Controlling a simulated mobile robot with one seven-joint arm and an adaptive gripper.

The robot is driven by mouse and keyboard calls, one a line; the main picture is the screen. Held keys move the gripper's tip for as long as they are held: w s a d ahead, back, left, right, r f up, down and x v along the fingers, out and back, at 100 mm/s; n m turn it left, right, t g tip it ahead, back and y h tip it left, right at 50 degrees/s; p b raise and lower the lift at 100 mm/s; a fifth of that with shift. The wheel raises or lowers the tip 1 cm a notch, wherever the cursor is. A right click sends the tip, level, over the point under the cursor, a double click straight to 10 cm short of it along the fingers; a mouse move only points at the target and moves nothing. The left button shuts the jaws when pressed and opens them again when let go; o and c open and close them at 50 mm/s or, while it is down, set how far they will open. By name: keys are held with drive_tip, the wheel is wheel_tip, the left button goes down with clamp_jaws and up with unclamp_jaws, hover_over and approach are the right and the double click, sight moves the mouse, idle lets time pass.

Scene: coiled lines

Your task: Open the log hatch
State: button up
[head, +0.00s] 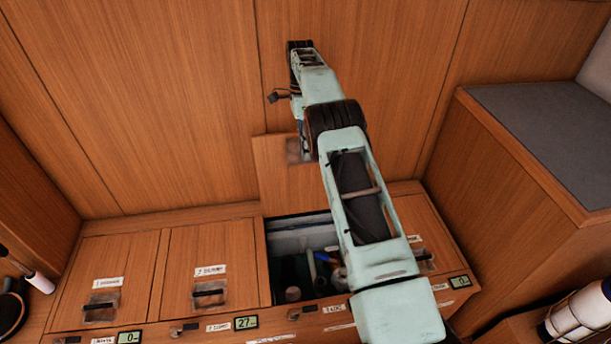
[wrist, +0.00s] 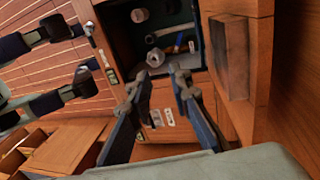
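A row of wooden hatch lids runs along the bench top in the head view. One lid (head: 277,172) stands raised against the back wall, with a clear handle plate near its upper edge. Below it is an open compartment (head: 290,238) holding a blue item and several small things. The raised lid (wrist: 258,75) is also at the right of the wrist view. I cannot read which label belongs to this hatch. My gripper (wrist: 160,78) is open and empty, its two fingers apart in front of the compartment's opening. My arm hides the gripper in the head view.
Two closed lids, a left one (head: 105,275) and a middle one (head: 212,262), lie left of the opening. Another closed lid (head: 422,232) is partly behind my arm. A grey-topped wooden cabinet (head: 545,125) stands at the right. A white cylinder (head: 580,315) is at the lower right.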

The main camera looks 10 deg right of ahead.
drive_tip(key=b+x, duration=0.1)
drive_tip(key=x, duration=0.6)
drive_tip(key=shift+c, duration=0.3)
clamp_jaws()
drive_tip(key=shift+c, duration=1.9)
unclamp_jaws()
drive_tip(key=o, duration=0.4)
drive_tip(key=shift+o, duration=0.2)
drive_tip(key=v, duration=0.7)
drive_tip(key=shift+r, duration=0.3)
